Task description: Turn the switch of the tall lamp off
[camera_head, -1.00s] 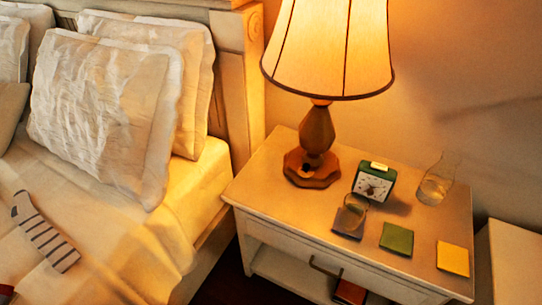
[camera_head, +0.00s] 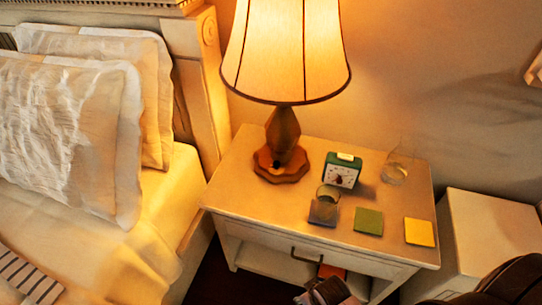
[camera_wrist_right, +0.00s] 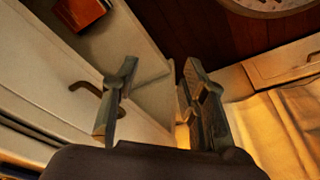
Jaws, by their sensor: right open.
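The tall lamp (camera_head: 284,55) stands upright on the nightstand (camera_head: 245,185), and its shade glows, so it is lit. A small dark spot on the front of its wooden base, which looks like the switch (camera_head: 277,165), faces me. My right gripper (camera_wrist_right: 160,65) is open and empty in the right wrist view, beside the nightstand's drawer front. In the head view it shows only partly at the bottom edge, low in front of the nightstand and well below the lamp base. My left gripper is not in view.
A green clock (camera_head: 342,171), a clear glass (camera_head: 397,168), a grey coaster (camera_head: 323,212) with a ring-rimmed glass, a green coaster (camera_head: 369,220) and a yellow coaster (camera_head: 419,232) are right of the lamp. The drawer handle (camera_wrist_right: 88,98) protrudes. The bed (camera_head: 165,205) is left.

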